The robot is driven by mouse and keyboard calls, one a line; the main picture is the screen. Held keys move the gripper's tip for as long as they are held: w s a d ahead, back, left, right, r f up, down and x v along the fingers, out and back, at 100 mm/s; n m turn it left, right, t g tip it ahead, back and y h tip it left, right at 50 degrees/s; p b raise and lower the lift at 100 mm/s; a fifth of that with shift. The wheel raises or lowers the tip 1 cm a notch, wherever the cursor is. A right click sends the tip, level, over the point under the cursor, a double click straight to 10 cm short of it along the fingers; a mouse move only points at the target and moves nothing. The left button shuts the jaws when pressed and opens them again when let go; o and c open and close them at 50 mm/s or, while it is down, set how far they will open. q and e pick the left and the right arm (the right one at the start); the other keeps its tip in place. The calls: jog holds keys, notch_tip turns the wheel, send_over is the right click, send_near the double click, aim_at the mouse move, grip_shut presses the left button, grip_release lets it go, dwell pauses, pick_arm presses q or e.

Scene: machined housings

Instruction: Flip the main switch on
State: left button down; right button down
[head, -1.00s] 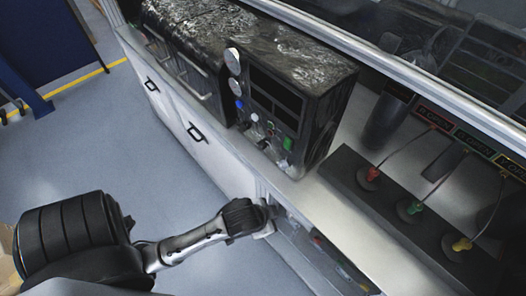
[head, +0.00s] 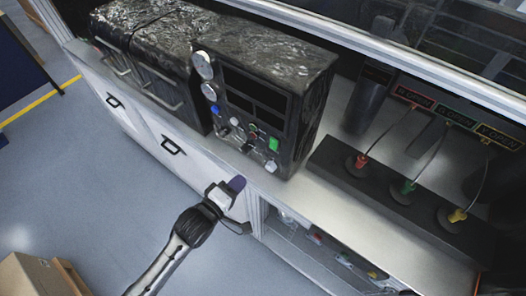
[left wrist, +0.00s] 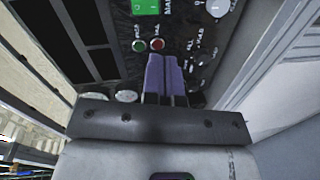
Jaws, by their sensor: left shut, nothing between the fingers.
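The control panel (head: 250,115) is the front of a dark, scuffed metal box on the bench. A green rocker switch (head: 274,144) sits at its lower right. In the left wrist view the green switch (left wrist: 146,6) is cut by the top edge, beside a partly legible label starting "MA". Its on or off position cannot be told. My left gripper (head: 237,184) is shut and empty, below and in front of the panel, apart from it. Its purple fingers (left wrist: 166,75) point toward the panel in the left wrist view. My right gripper is not in view.
Knobs and small red and green buttons (left wrist: 157,44) lie around the switch. A black strip (head: 335,160) with red, green and yellow plugs lies right of the box. The white cabinet (head: 140,125) stands below, with open floor in front.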

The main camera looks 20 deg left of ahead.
aim_at(272, 148)
pick_arm(q)
jog(key=shift+r+n, duration=0.2)
jog(key=shift+n, duration=0.8)
jog(key=shift+w, duration=0.1)
jog(key=p+x, duration=0.3)
jog(key=x, duration=1)
jog(key=shift+w+d+r, duration=0.1)
jog(key=shift+w+d, duration=0.1)
jog(key=shift+w, duration=0.15)
